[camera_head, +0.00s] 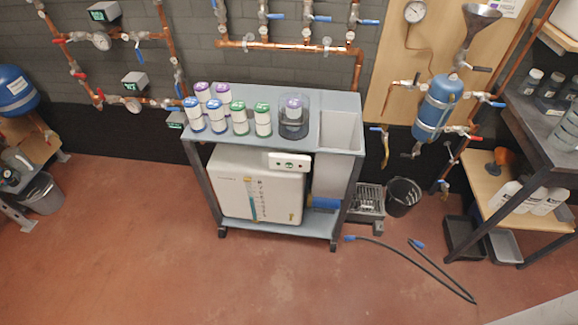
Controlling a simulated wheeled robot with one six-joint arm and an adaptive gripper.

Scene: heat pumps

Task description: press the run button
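A small white control box (274,160) hangs at the front edge of the grey-blue cart top, right of its middle. Its face has a small green and dark area (289,163) and a reddish spot (301,166) to the right. These look like a display or buttons, but they are too small to tell which is the run button. The white unit (240,183) with a blue and dark graphic stands on the cart below. My gripper is not in view.
The wheeled cart (228,90) holds several capped containers (217,124) and a sink basin (340,130). Hoses (420,262) lie on the floor at right. A black bucket (403,196) and shelf (520,150) stand at right. The red floor before the cart is clear.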

